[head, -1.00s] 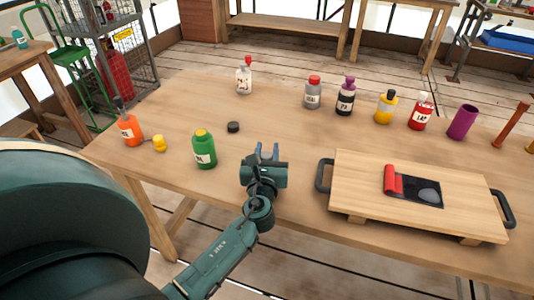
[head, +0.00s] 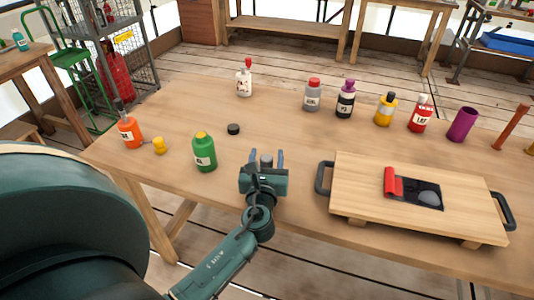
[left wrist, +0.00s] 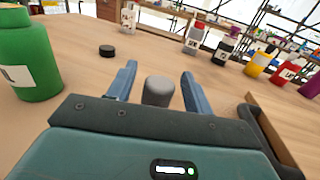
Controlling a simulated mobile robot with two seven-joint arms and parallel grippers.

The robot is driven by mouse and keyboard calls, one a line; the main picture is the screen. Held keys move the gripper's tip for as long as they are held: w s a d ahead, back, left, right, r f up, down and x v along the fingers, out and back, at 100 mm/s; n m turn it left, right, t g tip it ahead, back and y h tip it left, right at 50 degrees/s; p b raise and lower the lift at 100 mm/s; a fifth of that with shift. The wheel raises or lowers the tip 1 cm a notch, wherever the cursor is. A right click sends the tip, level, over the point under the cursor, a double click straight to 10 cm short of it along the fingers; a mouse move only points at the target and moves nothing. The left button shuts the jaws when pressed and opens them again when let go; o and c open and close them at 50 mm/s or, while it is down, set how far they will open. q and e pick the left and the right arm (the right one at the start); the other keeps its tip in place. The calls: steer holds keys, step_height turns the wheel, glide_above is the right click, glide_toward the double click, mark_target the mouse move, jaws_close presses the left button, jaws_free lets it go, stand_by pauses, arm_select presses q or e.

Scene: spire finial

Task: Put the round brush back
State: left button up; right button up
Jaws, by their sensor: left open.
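My left gripper (head: 267,155) is open above the near middle of the wooden table, left of the wooden board. It also shows in the left wrist view (left wrist: 158,80), with its two blue fingers apart. A small grey, round-topped cylinder (left wrist: 158,91) sits between the fingers, with a gap on each side; it shows in the head view (head: 266,160) too. I cannot tell what it is or what it rests on. I cannot pick out a round brush for certain. My right gripper is out of view.
Several bottles and a purple cup (head: 462,123) line the back right.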

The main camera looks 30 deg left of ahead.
arm_select(q)
steer(key=b+v, duration=0.1)
steer(key=v, duration=0.9)
steer(key=shift+s+r, duration=0.1)
steer(key=shift+s, duration=0.15)
